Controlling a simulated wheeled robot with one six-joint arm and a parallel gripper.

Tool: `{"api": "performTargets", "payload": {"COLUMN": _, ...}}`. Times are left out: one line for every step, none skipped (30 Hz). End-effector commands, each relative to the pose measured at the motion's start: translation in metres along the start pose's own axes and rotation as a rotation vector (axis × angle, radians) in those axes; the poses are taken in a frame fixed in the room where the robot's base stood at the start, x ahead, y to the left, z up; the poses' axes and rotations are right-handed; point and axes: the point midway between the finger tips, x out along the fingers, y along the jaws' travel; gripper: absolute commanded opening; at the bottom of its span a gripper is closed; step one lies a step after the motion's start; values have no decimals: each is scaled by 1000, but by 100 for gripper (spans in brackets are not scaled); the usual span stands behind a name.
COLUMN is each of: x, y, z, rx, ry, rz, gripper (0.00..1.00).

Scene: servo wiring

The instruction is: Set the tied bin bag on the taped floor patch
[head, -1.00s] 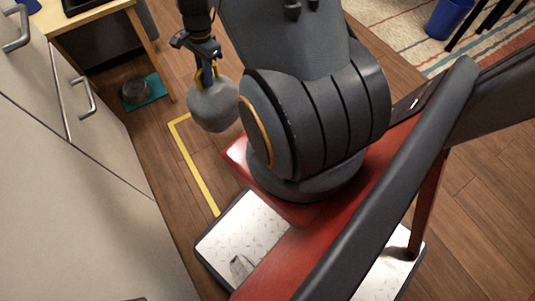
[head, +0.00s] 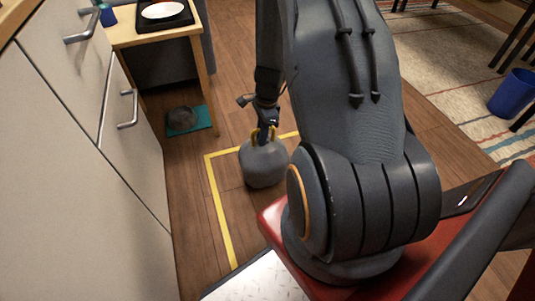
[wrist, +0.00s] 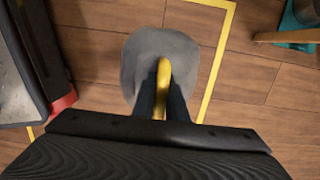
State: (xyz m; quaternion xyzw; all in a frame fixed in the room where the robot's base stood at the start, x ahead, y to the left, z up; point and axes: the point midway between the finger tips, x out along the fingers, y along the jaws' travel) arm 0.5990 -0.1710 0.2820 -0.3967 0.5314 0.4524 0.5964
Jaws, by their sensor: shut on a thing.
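The tied bin bag (head: 263,165) is a rounded grey sack with a yellow tie loop at its top. In the head view it appears inside the yellow tape outline of the floor patch (head: 219,211). My gripper (head: 265,132) is above the bag, shut on its yellow loop. The wrist view shows the loop between the fingers (wrist: 163,98), the grey bag (wrist: 150,48) beneath, and yellow tape (wrist: 218,58) to its right. I cannot tell whether the bag touches the floor. My arm hides part of the outline.
A grey bowl on a teal mat (head: 203,119) lies beyond the patch, by a small wooden table (head: 150,32). White cabinets (head: 70,180) line the left. A blue bin (head: 512,93) stands on a striped rug (head: 440,75) at the right.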

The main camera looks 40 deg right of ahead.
Motion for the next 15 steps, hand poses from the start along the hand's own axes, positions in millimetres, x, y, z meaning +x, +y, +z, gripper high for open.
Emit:
{"api": "performTargets", "payload": {"x": 6, "y": -1, "z": -1, "rx": 1, "ry": 0, "rz": 0, "gripper": 0}}
{"api": "performTargets", "payload": {"x": 7, "y": -1, "z": -1, "rx": 1, "ry": 0, "rz": -1, "gripper": 0}}
{"api": "performTargets", "payload": {"x": 8, "y": -1, "z": -1, "rx": 1, "ry": 0, "rz": -1, "gripper": 0}}
{"api": "performTargets", "payload": {"x": 9, "y": -1, "z": -1, "rx": 1, "ry": 0, "rz": -2, "gripper": 0}}
{"api": "performTargets", "payload": {"x": 10, "y": -1, "z": -1, "rx": 1, "ry": 0, "rz": -2, "gripper": 0}}
{"api": "performTargets", "payload": {"x": 13, "y": -1, "z": -2, "rx": 1, "ry": 0, "rz": -2, "gripper": 0}}
{"api": "performTargets", "payload": {"x": 15, "y": -1, "z": -2, "rx": 0, "ry": 0, "rz": -2, "gripper": 0}}
{"api": "performTargets", "payload": {"x": 19, "y": -1, "z": -2, "rx": 0, "ry": 0, "rz": -2, "gripper": 0}}
{"api": "performTargets", "payload": {"x": 24, "y": -1, "z": -3, "rx": 0, "ry": 1, "rz": -1, "gripper": 0}}
{"api": "performTargets", "payload": {"x": 28, "y": -1, "z": -4, "rx": 1, "ry": 0, "rz": -1, "gripper": 0}}
{"api": "performTargets", "payload": {"x": 33, "y": -1, "z": -4, "rx": 2, "ry": 0, "rz": -1, "gripper": 0}}
{"api": "performTargets", "payload": {"x": 38, "y": -1, "z": -4, "rx": 1, "ry": 0, "rz": 0, "gripper": 0}}
{"api": "performTargets", "payload": {"x": 42, "y": -1, "z": -5, "rx": 1, "ry": 0, "rz": 0, "gripper": 0}}
{"api": "performTargets", "payload": {"x": 44, "y": -1, "z": -5, "rx": 1, "ry": 0, "rz": 0, "gripper": 0}}
{"api": "performTargets", "payload": {"x": 46, "y": -1, "z": -6, "rx": 1, "ry": 0, "rz": -1, "gripper": 0}}
